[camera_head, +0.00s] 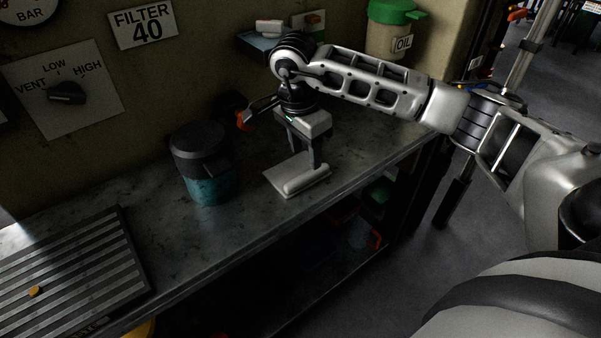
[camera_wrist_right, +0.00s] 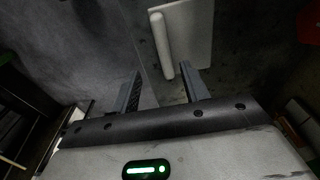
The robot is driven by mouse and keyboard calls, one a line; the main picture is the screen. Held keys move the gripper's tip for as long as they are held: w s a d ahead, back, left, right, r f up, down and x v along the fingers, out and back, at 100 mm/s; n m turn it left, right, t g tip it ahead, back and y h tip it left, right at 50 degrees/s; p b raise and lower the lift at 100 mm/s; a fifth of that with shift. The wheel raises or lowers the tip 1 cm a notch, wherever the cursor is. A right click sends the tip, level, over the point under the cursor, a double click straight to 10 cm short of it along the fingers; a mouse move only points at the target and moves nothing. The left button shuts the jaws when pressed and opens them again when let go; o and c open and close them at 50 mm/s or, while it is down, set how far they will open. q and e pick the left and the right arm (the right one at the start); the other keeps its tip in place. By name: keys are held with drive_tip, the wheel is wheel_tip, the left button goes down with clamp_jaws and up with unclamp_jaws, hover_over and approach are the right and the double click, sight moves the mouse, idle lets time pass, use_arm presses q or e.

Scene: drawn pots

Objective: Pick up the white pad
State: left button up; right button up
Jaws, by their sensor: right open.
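The white pad (camera_head: 280,178) lies flat on the metal workbench, with a raised rounded bar (camera_head: 305,182) along its front edge. My right gripper (camera_head: 303,160) points down over the pad and is open, with nothing held. In the right wrist view the pad (camera_wrist_right: 190,38) and its bar (camera_wrist_right: 161,48) lie ahead of the open right gripper (camera_wrist_right: 162,72). The near end of the bar shows between the two fingers. I cannot tell if a finger touches the pad. My left gripper is not in view.
A dark-lidded teal pot (camera_head: 208,188) stands left of the pad on the workbench (camera_head: 165,232). A ribbed tray (camera_head: 75,270) lies at the left. A green-lidded oil container (camera_head: 388,40) stands at the back. The bench's front edge runs close to the pad, above a lower shelf.

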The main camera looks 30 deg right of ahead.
sight(307, 174)
drive_tip(key=shift+w+d+f+p, duration=0.15)
drive_tip(key=shift+d+f, duration=0.05)
drive_tip(key=shift+f, duration=0.95)
drive_tip(key=shift+w+d+f+p, duration=0.1)
drive_tip(key=shift+d+f+p, duration=0.1)
drive_tip(key=shift+f, duration=0.95)
drive_tip(key=shift+w+d+f+p, duration=0.15)
drive_tip(key=shift+f, duration=1)
clamp_jaws()
